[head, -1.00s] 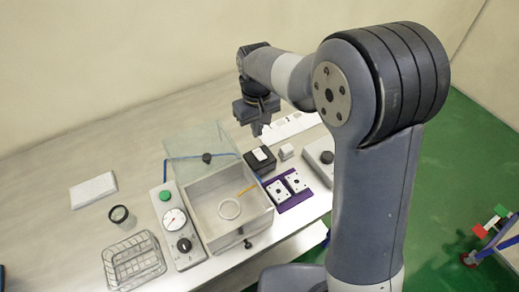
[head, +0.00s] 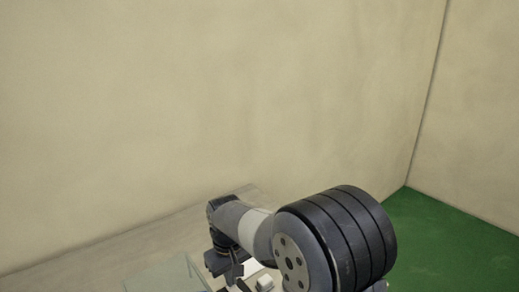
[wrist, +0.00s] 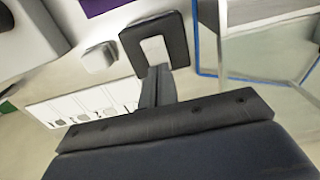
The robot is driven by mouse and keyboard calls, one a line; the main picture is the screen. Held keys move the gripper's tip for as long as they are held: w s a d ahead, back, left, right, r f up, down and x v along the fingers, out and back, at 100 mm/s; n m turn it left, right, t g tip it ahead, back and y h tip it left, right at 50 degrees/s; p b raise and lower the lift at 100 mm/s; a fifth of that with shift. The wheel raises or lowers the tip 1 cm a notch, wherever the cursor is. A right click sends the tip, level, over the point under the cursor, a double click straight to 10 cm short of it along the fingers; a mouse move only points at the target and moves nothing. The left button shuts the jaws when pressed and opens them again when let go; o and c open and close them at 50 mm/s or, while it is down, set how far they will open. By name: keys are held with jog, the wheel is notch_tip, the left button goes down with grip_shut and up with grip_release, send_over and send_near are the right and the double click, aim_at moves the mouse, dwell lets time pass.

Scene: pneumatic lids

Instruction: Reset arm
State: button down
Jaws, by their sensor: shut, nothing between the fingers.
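My gripper (head: 236,272) shows low in the head view, at the end of my bent arm, over the far part of the table. In the wrist view its two fingers (wrist: 156,88) are together with nothing between them. Beyond the fingertips is a black box with a white top panel (wrist: 154,52). I cannot tell the exact gap between the fingertips and the box.
The wrist view shows a small white block (wrist: 99,58), a white strip with grey marks (wrist: 85,106), a purple mat (wrist: 103,5) and a clear lid with blue edging (wrist: 270,52). In the head view, the table (head: 110,247) meets a bare wall (head: 200,100).

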jog(key=shift+f, duration=0.6)
jog(key=shift+r, duration=0.1)
jog(key=w+d+r+p, duration=0.2)
jog(key=d+r, duration=0.1)
jog(key=r, duration=0.4)
jog(key=shift+r, duration=0.4)
dwell(1.2)
dwell(0.3)
